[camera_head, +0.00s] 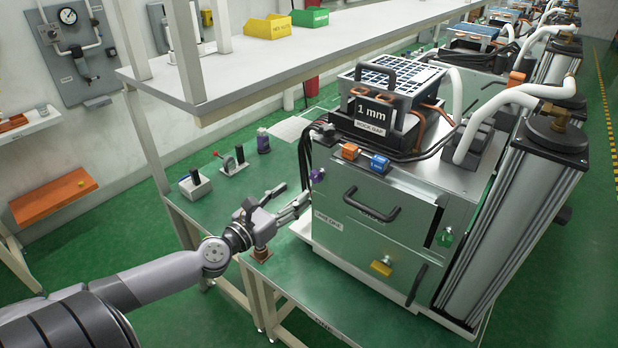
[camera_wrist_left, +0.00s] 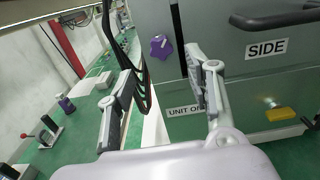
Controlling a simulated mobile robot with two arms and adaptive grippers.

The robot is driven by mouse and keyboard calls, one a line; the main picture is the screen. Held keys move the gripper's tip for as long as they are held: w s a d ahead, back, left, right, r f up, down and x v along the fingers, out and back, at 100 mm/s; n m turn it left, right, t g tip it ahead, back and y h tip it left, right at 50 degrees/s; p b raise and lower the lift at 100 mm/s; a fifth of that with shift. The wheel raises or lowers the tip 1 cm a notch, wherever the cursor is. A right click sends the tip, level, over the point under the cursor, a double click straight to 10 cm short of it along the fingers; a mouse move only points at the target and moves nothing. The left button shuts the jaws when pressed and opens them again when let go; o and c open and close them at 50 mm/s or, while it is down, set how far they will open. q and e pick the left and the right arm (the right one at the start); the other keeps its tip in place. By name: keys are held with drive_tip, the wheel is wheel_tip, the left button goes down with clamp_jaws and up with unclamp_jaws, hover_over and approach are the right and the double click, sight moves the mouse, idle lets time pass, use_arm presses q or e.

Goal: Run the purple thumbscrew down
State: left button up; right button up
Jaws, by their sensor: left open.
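The purple thumbscrew (camera_head: 317,175) sits on the front panel of the grey machine, near its left upper corner. In the left wrist view the star-shaped purple thumbscrew (camera_wrist_left: 161,47) shows beyond and between my fingertips, above a "UNIT O…" label partly hidden by a finger. My left gripper (camera_head: 296,193) is open and empty, just left of and below the thumbscrew and apart from it. Its two spread fingers also show in the left wrist view (camera_wrist_left: 160,70). My right gripper is not in view.
The machine (camera_head: 350,235) has a black handle (camera_head: 372,208), a yellow knob (camera_head: 381,267) and a green knob (camera_head: 444,239). Black cables (camera_wrist_left: 141,80) hang beside the thumbscrew. A purple bottle (camera_head: 263,142) and a lever stand (camera_head: 234,162) are on the green bench.

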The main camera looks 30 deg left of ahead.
sight(314, 177)
use_arm(q)
drive_tip(key=w, duration=0.2)
drive_tip(key=w+p, duration=0.1)
drive_tip(key=w, duration=0.3)
drive_tip(key=shift+w+d+r, duration=0.1)
drive_tip(key=shift+w+d, duration=0.1)
drive_tip(key=shift+d, duration=0.05)
drive_tip(key=shift+w+d+p, duration=0.1)
drive_tip(key=shift+w+p, duration=0.2)
drive_tip(key=shift+w, duration=0.2)
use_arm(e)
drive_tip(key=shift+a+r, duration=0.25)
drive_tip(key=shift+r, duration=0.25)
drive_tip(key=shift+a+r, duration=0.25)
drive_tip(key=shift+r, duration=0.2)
use_arm(q)
drive_tip(key=shift+c, duration=0.2)
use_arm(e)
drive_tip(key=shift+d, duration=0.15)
use_arm(q)
drive_tip(key=c, duration=0.4)
clamp_jaws()
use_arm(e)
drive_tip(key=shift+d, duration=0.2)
use_arm(q)
drive_tip(key=shift+m, duration=0.4)
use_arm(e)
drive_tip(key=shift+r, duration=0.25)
